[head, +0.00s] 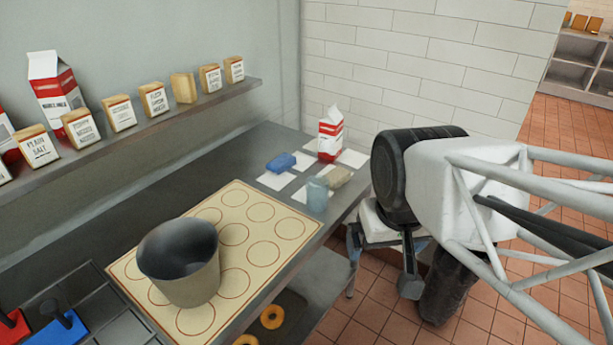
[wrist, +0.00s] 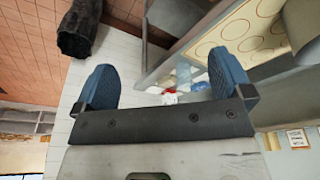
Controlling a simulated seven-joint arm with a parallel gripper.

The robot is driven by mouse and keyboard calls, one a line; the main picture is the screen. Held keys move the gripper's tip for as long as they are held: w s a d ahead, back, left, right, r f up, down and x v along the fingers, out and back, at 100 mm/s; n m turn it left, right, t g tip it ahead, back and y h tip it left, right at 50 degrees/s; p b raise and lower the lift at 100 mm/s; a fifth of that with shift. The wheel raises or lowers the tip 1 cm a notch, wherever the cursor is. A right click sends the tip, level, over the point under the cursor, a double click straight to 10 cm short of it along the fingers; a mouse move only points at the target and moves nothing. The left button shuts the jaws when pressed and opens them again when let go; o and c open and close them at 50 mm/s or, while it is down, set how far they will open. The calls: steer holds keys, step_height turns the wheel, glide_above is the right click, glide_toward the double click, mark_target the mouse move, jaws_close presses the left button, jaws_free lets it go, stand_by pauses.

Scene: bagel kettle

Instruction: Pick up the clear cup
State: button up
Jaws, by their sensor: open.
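The clear cup (head: 317,195) is a small bluish, see-through cup. It stands upright on the counter near its right edge, in front of a tan block and a blue block. In the head view my arm is to the right of the cup, off the counter's edge. The gripper is apart from the cup.
A red-and-white carton (head: 331,134) stands behind the cup. The blue block (head: 281,163) and tan block (head: 337,177) lie beside it. A grey bucket (head: 181,268) stands on a mat with circles (head: 290,227). A shelf (head: 130,140) holds several labelled boxes.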

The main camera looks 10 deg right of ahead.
stand_by(0.4)
steer(key=m+g, duration=0.3)
steer(key=m, duration=1.2)
glide_above(318, 176)
steer(key=s, duration=0.3)
step_height(318, 176, down, 11)
steer(key=shift+w+a+f, duration=0.1)
steer(key=shift+a+f, duration=0.1)
steer(key=shift+a, duration=0.15)
steer(key=shift+f, duration=0.15)
steer(key=shift+f, duration=1.2)
steer(key=shift+f, duration=0.1)
